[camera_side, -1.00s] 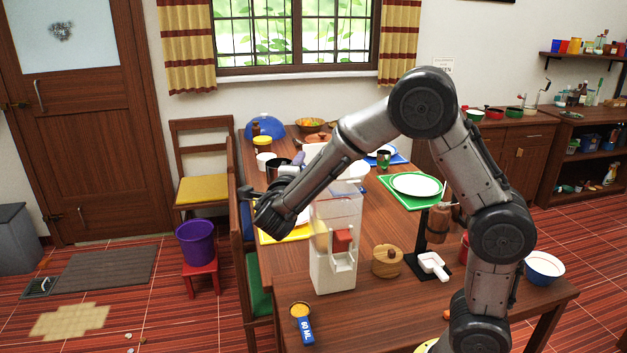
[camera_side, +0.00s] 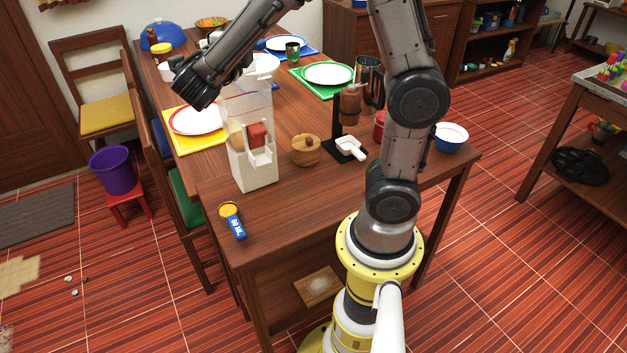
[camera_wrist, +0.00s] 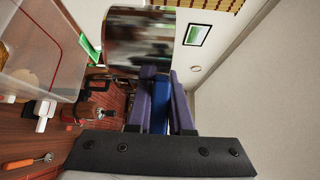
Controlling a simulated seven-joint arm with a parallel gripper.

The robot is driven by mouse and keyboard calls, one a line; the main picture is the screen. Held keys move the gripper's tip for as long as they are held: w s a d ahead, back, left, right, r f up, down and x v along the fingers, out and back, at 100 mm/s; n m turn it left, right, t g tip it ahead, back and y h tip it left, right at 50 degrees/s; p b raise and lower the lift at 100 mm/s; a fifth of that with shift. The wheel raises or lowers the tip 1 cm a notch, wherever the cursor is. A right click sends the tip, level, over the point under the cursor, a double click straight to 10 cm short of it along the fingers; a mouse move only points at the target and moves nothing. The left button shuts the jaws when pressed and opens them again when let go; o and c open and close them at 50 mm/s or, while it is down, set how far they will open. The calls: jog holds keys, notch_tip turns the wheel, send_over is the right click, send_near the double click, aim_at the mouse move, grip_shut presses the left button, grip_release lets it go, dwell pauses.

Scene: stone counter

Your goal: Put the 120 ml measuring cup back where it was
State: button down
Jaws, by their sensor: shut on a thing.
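My gripper (camera_wrist: 163,88) is shut on the blue handle (camera_wrist: 160,105) of a measuring cup, seen in the wrist view. The cup's shiny bowl (camera_wrist: 140,40) is beyond the fingertips; no size mark is readable on it. In the side view my gripper (camera_side: 184,76) is in the air, left of the top of a clear-and-white dispenser (camera_side: 255,165); the held cup is hard to make out there. Another measuring cup (camera_side: 232,218), blue-handled with a yellow bowl, lies on the table's near left corner. Its label reads 60 ML in the earlier frame.
A plate on a yellow mat (camera_side: 178,140) lies behind the dispenser. The table's front has bare room.

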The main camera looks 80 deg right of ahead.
jog(key=s+m+g+y, duration=0.1)
jog(key=s+m+g, duration=0.6)
jog(key=s, duration=1.1)
jog(key=shift+n+g, duration=0.8)
jog(key=shift+w+d+f, duration=0.1)
jog(key=shift+d+f, duration=0.1)
jog(key=shift+f, duration=8.35)
jog(key=shift+d+f, duration=0.15)
jog(key=shift+f, duration=8.4)
jog(key=shift+f, duration=0.2)
jog(key=c, duration=0.8)
grip_release()
jog(key=shift+r, duration=0.15)
